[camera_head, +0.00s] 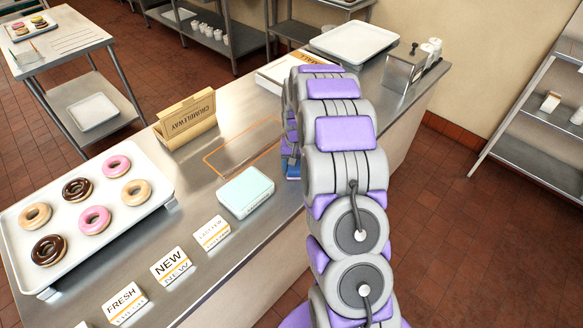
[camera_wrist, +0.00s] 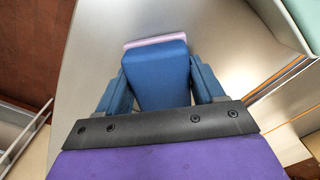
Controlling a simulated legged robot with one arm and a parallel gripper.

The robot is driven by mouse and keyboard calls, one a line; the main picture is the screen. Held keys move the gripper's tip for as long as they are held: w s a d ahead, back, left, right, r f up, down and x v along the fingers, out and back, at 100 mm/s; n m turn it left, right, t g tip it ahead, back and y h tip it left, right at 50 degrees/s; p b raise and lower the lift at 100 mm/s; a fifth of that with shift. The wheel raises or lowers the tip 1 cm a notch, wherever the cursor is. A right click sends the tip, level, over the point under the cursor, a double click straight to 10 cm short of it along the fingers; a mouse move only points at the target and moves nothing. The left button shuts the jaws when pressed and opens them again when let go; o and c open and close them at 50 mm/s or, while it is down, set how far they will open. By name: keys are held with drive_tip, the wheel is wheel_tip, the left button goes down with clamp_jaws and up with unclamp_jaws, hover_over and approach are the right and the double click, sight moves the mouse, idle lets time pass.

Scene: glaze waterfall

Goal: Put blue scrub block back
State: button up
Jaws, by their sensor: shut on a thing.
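The blue scrub block (camera_wrist: 157,82), with a pale lilac layer along its far edge, sits between the two blue fingers of my gripper (camera_wrist: 160,88) in the wrist view. The gripper is shut on it, over the grey metal counter (camera_wrist: 95,50). Whether the block touches the counter is not clear. In the head view my arm hides most of the gripper, and a small blue part shows at the counter's right side. An orange-outlined rectangle (camera_head: 243,147) lies empty on the counter, left of my gripper.
A pale teal box (camera_head: 246,193) stands in front of the outline, and a CRUMBLEWAY box (camera_head: 187,120) behind left. A donut tray (camera_head: 150,152) and several label cards (camera_head: 170,266) are at left. A metal dispenser (camera_head: 404,68) and a white tray (camera_head: 353,42) stand at the far end.

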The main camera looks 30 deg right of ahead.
sight(298, 164)
drive_tip(key=shift+d+f, duration=0.2)
drive_tip(key=shift+d, duration=0.55)
drive_tip(key=shift+c, duration=0.4)
drive_tip(key=o, duration=0.7)
drive_tip(key=shift+a, duration=0.45)
drive_tip(key=o, duration=0.4)
drive_tip(key=a, duration=0.4)
drive_tip(key=shift+a+r, duration=0.15)
drive_tip(key=shift+r, duration=0.15)
drive_tip(key=d, duration=0.4)
drive_tip(key=shift+d+r, duration=0.15)
drive_tip(key=shift+d, duration=0.15)
wheel_tip(298, 164, up, 11)
drive_tip(key=p, duration=0.2)
drive_tip(key=s+a+r+n, duration=0.1)
drive_tip(key=s+a+r, duration=0.55)
drive_tip(key=a, duration=0.25)
drive_tip(key=shift+s+a+r+n+g, duration=0.3)
drive_tip(key=shift+s+a+r+n, duration=0.85)
drive_tip(key=shift+s, duration=4.3)
drive_tip(key=shift+s+a+r+n+g, duration=0.3)
drive_tip(key=shift+s+a, duration=1.6)
drive_tip(key=shift+s, duration=3.5)
drive_tip(key=shift+s+a+r+n+g, duration=0.3)
drive_tip(key=shift+s+a+r+n, duration=0.85)
drive_tip(key=shift+s, duration=4.3)
